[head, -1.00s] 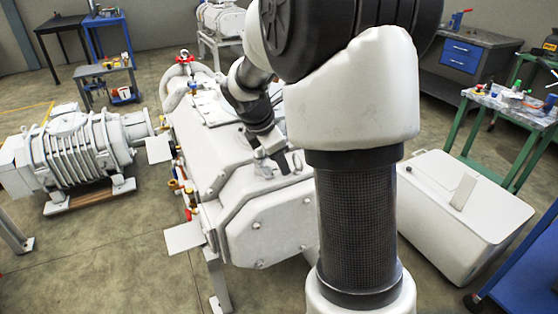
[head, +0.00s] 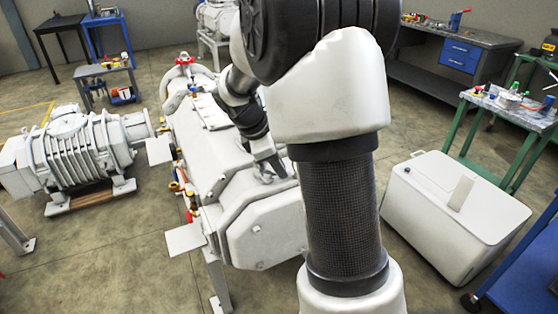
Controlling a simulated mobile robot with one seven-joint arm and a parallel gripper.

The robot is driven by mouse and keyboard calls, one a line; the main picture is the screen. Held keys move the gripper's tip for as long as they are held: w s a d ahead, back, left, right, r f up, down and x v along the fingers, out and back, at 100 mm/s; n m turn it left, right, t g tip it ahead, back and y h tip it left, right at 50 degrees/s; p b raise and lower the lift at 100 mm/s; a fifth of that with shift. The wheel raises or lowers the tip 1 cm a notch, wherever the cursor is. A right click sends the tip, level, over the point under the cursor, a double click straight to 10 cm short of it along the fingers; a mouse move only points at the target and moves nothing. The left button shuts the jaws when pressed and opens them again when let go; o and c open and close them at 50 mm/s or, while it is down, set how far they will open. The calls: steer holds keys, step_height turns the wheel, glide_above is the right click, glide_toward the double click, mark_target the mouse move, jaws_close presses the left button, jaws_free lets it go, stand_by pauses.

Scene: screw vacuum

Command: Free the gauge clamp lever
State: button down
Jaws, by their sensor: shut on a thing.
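The white vacuum pump (head: 215,165) stands in the middle of the head view, with a sloped top and a bolted end plate. My gripper (head: 270,169) points down at the upper right side of the pump housing. It is shut on a small part there, which I take to be the gauge clamp lever. The lever is too small and too covered by the gripper to make out its shape or angle. My own arm hides the pump's right side.
Red-handled valves (head: 185,61) and brass fittings (head: 188,190) line the pump's left side, near flat grey plates (head: 185,238). A motor unit (head: 75,155) sits on the left. A white bin (head: 455,205) and green-legged table (head: 510,115) stand right. Open floor lies between.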

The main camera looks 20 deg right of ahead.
steer(key=m+p, duration=0.1)
steer(key=m+g+p, duration=0.1)
steer(key=m+p, duration=0.1)
steer(key=shift+s+a+r+m+g, duration=0.25)
steer(key=shift+s+a+m+g, duration=0.05)
steer(key=shift+s+a+m, duration=0.1)
steer(key=m+p, duration=0.1)
steer(key=m+g+p, duration=0.1)
steer(key=m, duration=0.1)
steer(key=m+p, duration=0.1)
steer(key=shift+s+a+m+g+y, duration=0.3)
steer(key=shift+s+a+g, duration=0.05)
steer(key=shift+a+g, duration=0.05)
steer(key=m+p, duration=0.1)
steer(key=a+m+g+y+p, duration=0.1)
steer(key=m, duration=0.1)
steer(key=shift+s+f+p, duration=0.1)
steer(key=shift+p, duration=0.3)
steer(key=shift+a+f+m+g+y+p, duration=0.1)
steer(key=shift+a+m+g+y+p, duration=0.2)
steer(key=shift+m, duration=0.55)
steer(key=shift+a+m+g+y+p, duration=0.1)
steer(key=shift+m+g+y+p, duration=0.25)
steer(key=shift+m, duration=0.5)
steer(key=c, duration=1.7)
jaws_free()
steer(key=shift+c, duration=0.2)
